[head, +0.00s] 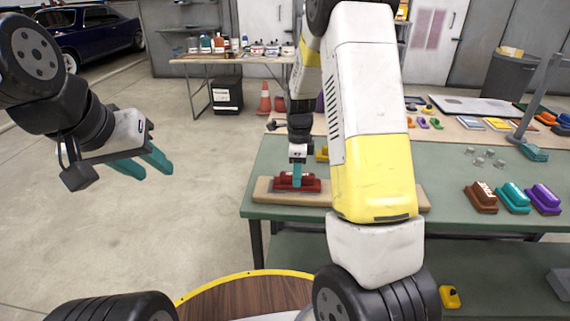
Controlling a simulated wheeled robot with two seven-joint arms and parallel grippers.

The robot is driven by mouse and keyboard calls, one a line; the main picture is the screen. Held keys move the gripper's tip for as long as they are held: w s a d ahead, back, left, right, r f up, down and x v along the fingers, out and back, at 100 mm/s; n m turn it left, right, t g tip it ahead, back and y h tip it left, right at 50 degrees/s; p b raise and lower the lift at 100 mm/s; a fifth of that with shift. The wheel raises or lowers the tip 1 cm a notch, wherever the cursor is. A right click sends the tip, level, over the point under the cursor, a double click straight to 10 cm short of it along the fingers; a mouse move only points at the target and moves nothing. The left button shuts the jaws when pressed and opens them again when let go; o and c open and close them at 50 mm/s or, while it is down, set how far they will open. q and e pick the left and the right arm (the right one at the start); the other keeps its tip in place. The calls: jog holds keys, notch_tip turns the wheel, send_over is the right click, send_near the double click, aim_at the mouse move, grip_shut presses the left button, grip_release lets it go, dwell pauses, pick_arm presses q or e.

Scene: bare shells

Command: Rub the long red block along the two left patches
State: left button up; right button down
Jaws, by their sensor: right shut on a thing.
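The long red block (311,186) is at the left part of a flat tan board (265,191) near the front-left edge of the green table. My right gripper (297,182) points down and is shut on the red block. The block appears to touch the board, though a small gap cannot be ruled out. I cannot make out the patches; the block and my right arm cover much of the board. My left gripper (148,168) is open and empty, with its teal fingers apart, over the floor left of the table.
Brown (481,198), teal (513,198) and purple (544,199) blocks stand on the table's right side. A yellow thing (321,154) sits behind the board, partly hidden. Small clear pieces (485,158) lie farther back. The floor at left is clear.

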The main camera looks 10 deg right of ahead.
jog(key=shift+w+a+f, duration=0.1)
jog(key=shift+w+a, duration=0.05)
jog(key=shift+a, duration=0.6)
jog(key=shift+w+a, duration=0.1)
jog(key=shift+a, duration=0.6)
jog(key=shift+s+d, duration=0.2)
jog(key=shift+d, duration=0.6)
jog(key=shift+s+d, duration=0.15)
jog(key=shift+d, duration=0.65)
jog(key=shift+w+a, duration=0.2)
jog(key=shift+a, duration=0.55)
jog(key=shift+w+a, duration=0.2)
jog(key=shift+a, duration=0.5)
jog(key=shift+s+d, duration=0.15)
jog(key=shift+d, duration=0.55)
jog(key=shift+r, duration=0.2)
jog(key=shift+r, duration=3.5)
jog(key=shift+f, duration=0.1)
